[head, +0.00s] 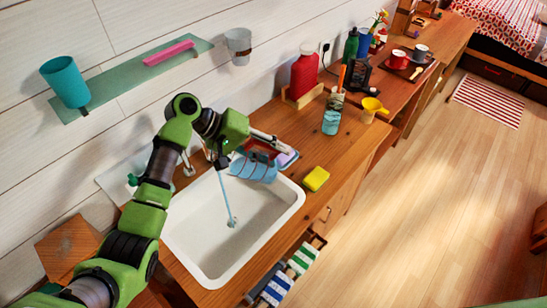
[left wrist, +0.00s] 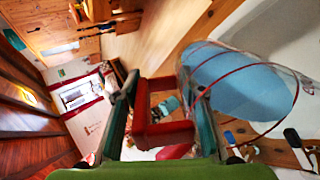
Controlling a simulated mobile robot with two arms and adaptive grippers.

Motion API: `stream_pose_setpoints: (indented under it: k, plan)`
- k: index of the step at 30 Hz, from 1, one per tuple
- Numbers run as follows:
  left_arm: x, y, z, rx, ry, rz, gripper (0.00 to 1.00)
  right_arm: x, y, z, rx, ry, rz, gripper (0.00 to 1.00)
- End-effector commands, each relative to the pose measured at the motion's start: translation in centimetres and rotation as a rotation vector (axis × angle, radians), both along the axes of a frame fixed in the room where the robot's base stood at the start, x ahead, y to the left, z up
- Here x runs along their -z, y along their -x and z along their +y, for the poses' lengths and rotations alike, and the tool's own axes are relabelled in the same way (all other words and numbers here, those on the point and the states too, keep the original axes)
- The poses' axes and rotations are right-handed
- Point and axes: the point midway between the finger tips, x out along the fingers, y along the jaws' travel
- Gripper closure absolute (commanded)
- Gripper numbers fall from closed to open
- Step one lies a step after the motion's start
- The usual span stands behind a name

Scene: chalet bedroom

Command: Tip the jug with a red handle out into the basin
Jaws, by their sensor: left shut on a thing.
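My left gripper (head: 268,143) is shut on the red handle of the clear jug (head: 254,170), above the far right part of the white basin (head: 287,212). The jug is strongly tilted, mouth to the left, with blue liquid inside. A thin blue stream falls from its mouth side onto the basin floor near the drain. In the left wrist view the red handle (left wrist: 163,134) sits between my two fingers (left wrist: 160,115), and the blue liquid (left wrist: 240,88) shows through the clear jug wall. My right gripper is not in view.
A yellow sponge (head: 316,179) lies right of the basin. A glass with blue liquid (head: 332,115), a yellow funnel (head: 373,108) and a red bottle (head: 304,72) stand farther back. A wall shelf (head: 130,75) holds a teal cup (head: 66,82).

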Motion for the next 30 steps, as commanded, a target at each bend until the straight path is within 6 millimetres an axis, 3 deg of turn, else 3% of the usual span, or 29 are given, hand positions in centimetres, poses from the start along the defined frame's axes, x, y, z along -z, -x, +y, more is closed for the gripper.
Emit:
stream_pose_setpoints:
  k: [30]
  plan:
    - [-6.6,0.0,2.2,-0.001,0.279,-0.009,0.94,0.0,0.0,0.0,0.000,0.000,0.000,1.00]
